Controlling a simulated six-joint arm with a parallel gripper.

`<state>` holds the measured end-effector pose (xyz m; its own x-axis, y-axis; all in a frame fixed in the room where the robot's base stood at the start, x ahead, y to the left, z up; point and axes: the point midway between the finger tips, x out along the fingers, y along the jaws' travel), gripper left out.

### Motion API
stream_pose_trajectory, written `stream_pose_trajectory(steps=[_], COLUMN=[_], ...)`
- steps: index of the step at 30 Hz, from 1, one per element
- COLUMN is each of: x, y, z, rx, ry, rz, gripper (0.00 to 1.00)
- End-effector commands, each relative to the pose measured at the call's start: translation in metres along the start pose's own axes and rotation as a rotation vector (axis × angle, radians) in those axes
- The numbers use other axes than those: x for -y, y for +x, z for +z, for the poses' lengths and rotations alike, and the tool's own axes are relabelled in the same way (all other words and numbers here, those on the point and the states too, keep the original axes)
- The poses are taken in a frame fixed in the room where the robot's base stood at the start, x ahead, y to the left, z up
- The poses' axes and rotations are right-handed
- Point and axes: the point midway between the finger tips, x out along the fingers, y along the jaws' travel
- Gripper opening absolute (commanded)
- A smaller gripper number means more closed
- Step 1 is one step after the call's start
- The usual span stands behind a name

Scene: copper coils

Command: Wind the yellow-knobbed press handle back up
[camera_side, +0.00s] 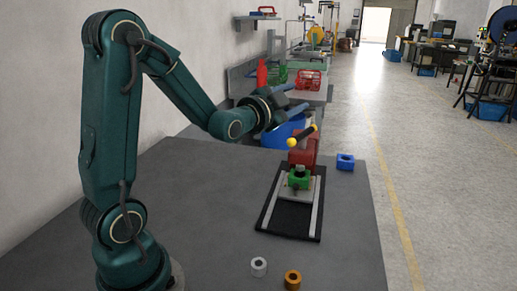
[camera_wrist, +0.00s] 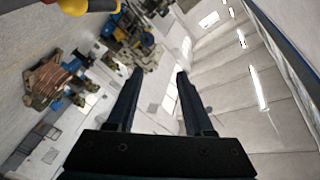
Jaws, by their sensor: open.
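The press handle is a black bar (camera_side: 303,135) with a yellow knob at each end. It sits tilted on top of the red press (camera_side: 303,152), its left knob lower than its right. Under the press, a green block with a dark round top (camera_side: 300,181) sits on a light plate. My gripper (camera_side: 302,97) is open and empty, above and slightly left of the handle, its fingers pointing right. In the wrist view the fingers (camera_wrist: 160,74) are apart with nothing between them. A yellow knob (camera_wrist: 73,6) shows at the top left edge there, cut off by the frame.
The press stands on a black base (camera_side: 287,217) with two light rails on a grey table. A blue block with a hole (camera_side: 345,162) sits right of it. A silver ring (camera_side: 259,267) and an orange ring (camera_side: 292,279) lie near the front. The left tabletop is clear.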

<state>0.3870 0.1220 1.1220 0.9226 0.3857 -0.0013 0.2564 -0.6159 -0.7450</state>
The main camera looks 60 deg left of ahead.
Motion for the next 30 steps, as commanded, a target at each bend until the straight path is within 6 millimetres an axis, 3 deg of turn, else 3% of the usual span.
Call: stream_pose_trajectory(steps=[6,17,30], x=[0.0,0.0,-0.065], y=[-0.002,-0.004,-0.004], z=[0.0,0.001,0.059], rx=[-0.004,-0.005,0.005], ry=[-0.487,-1.014,-0.999], rz=[0.004,0.01,0.014], gripper=[0.52,0.52,0.52])
